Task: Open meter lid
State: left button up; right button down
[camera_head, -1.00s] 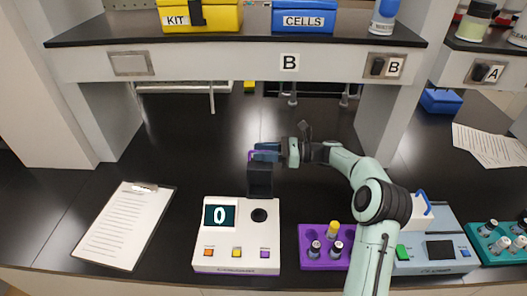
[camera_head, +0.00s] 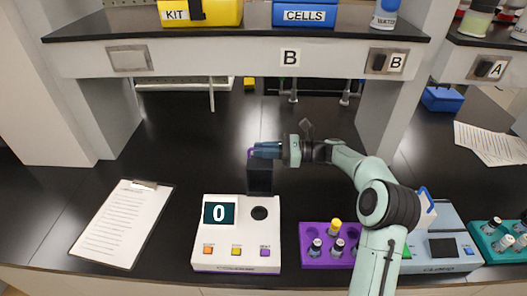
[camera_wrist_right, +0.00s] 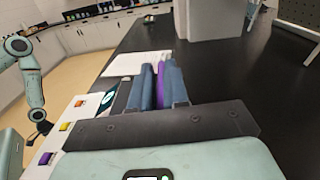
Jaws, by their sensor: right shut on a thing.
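The meter (camera_head: 212,250) is a white box with a screen reading 0, several coloured buttons and a round black well (camera_head: 259,213). Its black lid (camera_head: 259,181) is raised and stands roughly upright at the back of the meter, leaving the well uncovered. My right gripper (camera_head: 264,151) comes in from the right at the lid's top. It is shut on the lid's purple tab, which shows between the blue fingers in the right wrist view (camera_wrist_right: 161,84). The fingers hide most of the tab.
A purple rack (camera_head: 318,262) with several vials stands right of the meter, and a second device (camera_head: 445,222) beyond it. A clipboard (camera_head: 122,222) lies to the left. A shelf (camera_head: 230,62) overhangs the back. The bench between clipboard and meter is clear.

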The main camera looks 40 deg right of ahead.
aim_at(267, 168)
jog(key=s+a+n+b, duration=0.1)
jog(key=s+a+r+n+b, duration=0.1)
jog(key=b, duration=0.1)
jog(key=shift+s+r+n, duration=0.1)
jog(key=shift+s+n, duration=0.2)
jog(key=shift+n, duration=0.1)
pick_arm(q)
jog(key=s+f+b, duration=0.1)
jog(key=s+f, duration=0.2)
jog(key=f, duration=0.3)
jog(key=shift+b, duration=0.4)
pick_arm(e)
jog(key=shift+s+a+r+n, duration=0.35)
jog(key=shift+s+a+n, duration=0.4)
jog(key=shift+n, duration=0.15)
pick_arm(q)
jog(key=shift+s+f, duration=0.1)
pick_arm(e)
jog(key=c, duration=1.2)
grip_release()
jog(key=shift+f, duration=0.1)
jog(key=shift+s+d, duration=0.3)
jog(key=shift+d, duration=0.15)
jog(key=v, duration=1.2)
jog(key=shift+s, duration=0.25)
